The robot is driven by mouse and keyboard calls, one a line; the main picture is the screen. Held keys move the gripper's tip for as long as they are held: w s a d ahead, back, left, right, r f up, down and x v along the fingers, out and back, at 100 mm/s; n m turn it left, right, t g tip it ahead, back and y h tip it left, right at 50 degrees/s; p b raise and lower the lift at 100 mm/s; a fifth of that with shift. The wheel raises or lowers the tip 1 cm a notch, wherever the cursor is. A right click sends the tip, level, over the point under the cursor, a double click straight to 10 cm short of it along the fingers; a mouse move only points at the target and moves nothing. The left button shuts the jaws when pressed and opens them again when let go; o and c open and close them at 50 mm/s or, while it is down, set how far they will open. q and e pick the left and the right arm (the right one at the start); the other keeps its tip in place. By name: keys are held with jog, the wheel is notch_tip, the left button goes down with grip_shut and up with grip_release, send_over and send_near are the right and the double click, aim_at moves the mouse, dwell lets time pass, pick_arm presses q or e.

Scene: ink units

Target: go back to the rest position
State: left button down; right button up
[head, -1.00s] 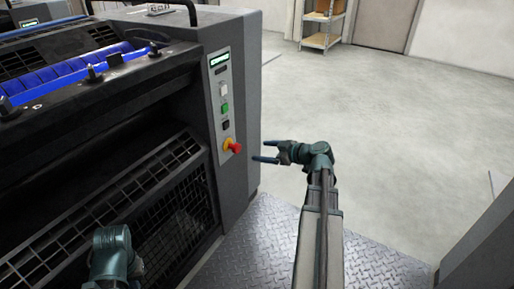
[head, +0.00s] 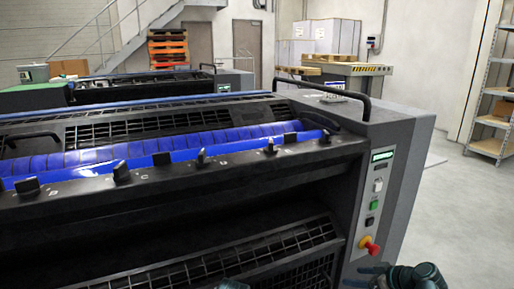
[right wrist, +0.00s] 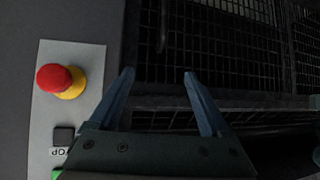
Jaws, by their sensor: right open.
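My right gripper (head: 362,275) shows at the lower right of the head view, just below the red stop button (head: 371,248) of the press's control panel (head: 373,205). In the right wrist view the same gripper (right wrist: 159,76) is open, with nothing between its two blue fingers. The red button on its yellow collar (right wrist: 62,80) lies left of the fingers there, apart from them. Of my left arm, only a small teal part (head: 232,285) shows at the bottom edge of the head view; its fingers are out of sight.
The press (head: 150,205) fills the left and middle, with blue rollers (head: 150,158), a row of black knobs and a mesh guard (head: 230,268). A black handle (head: 335,92) stands on top. Free floor lies to the right, before a shelf (head: 492,147).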

jog(key=s+a+f+g+h, duration=0.1)
jog(key=s+a+f+g, duration=0.2)
jog(key=a, duration=0.6)
jog(key=s+a+f+g, duration=0.2)
jog(key=a+g, duration=0.1)
jog(key=a, duration=0.6)
jog(key=s+a+f+m+g+h+p, duration=0.1)
jog(key=s+a+m+g+h+p, duration=0.15)
jog(key=s+a+h, duration=0.55)
notch_tip(320, 180, up, 38)
jog(key=s+a+y+p, duration=0.1)
jog(key=s+p, duration=0.1)
jog(key=p, duration=3.5)
jog(key=shift+s+y+p, duration=0.15)
jog(key=shift+y+p, duration=0.15)
jog(key=shift+y, duration=0.1)
jog(key=shift+a+f, duration=0.1)
